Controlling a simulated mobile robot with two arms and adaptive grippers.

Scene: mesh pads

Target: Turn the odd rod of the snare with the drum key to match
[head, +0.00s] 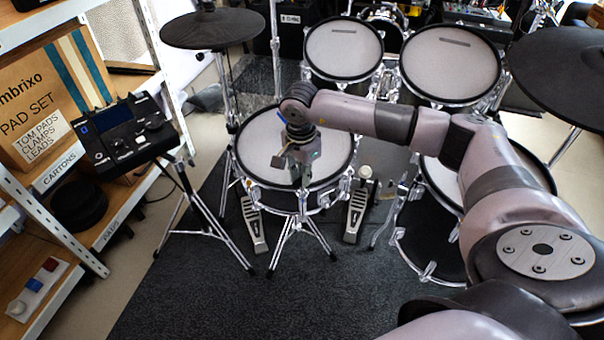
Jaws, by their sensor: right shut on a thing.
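The snare (262,150) stands upright on its stand in the middle of the view, with a pale mesh head, dark rim and chrome rods around its shell. My right arm reaches in from the right, over the snare. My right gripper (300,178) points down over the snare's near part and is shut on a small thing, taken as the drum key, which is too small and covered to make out. Whether it touches a rod, and which rod is the odd one, I cannot tell from here. My left gripper is not in view.
Two toms (342,50) stand behind the snare, with a dark cymbal pad (212,28) at the upper left and another (565,78) at the right. A drum module (125,135) sits on a stand near the left shelf. Pedals (355,215) stand below. The dark mat (220,305) in front is clear.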

